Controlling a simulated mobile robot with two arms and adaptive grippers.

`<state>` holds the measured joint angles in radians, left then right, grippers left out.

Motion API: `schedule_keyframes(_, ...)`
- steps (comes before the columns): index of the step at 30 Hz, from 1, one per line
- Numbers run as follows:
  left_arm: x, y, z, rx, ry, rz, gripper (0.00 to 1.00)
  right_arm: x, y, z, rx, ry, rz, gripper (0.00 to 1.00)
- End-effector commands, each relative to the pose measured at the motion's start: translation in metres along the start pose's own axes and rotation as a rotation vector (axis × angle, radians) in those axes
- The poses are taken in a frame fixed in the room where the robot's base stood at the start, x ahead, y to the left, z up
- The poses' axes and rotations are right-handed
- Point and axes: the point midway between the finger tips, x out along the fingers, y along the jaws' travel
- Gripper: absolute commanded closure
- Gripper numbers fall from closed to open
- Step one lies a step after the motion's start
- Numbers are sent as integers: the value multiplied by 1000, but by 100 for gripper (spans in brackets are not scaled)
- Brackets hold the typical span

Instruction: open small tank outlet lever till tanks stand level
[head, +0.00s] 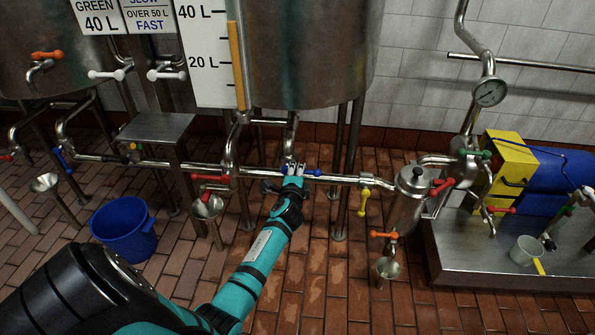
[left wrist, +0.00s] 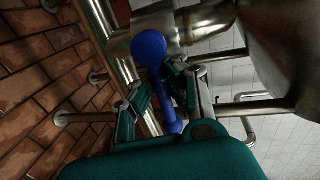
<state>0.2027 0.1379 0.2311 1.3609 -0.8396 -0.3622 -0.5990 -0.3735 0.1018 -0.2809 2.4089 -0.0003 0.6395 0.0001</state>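A steel tank (head: 311,52) stands at the top centre with a white level scale (head: 207,82) marked 20 L and 40 L. An orange column (head: 237,66) on the scale ends between 20 L and 40 L. A blue lever (head: 313,173) sits on the pipe below this tank, its handle partly hidden by my gripper. My left gripper (head: 293,170) is at this lever. In the left wrist view the blue lever (left wrist: 149,48) runs between my two fingers (left wrist: 160,92), which stand apart around it. Whether they touch it is unclear. My right gripper is out of view.
Another tank (head: 50,50) stands at the left, with a second blue lever (head: 64,159) below it. Red (head: 209,178) and yellow (head: 364,200) levers flank the gripper. A blue bucket (head: 122,229) stands on the floor. A steel platform (head: 510,270) fills the right.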

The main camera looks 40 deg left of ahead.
Motion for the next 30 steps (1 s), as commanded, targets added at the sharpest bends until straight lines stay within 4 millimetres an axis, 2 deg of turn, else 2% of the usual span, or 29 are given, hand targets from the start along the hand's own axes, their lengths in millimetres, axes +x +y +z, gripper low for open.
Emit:
schedule_keyframes(1,-2,7,-2,-1,2,12,90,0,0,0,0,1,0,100)
schedule_keyframes(7,-1,4,-1,2,1,7,64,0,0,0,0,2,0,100)
schedule_keyframes(17,-3,1,0,5,0,2,64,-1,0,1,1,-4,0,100)
schedule_keyframes(23,-30,2,1,5,0,2,64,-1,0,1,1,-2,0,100)
schedule_keyframes(30,-82,3,0,4,0,5,64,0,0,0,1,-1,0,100)
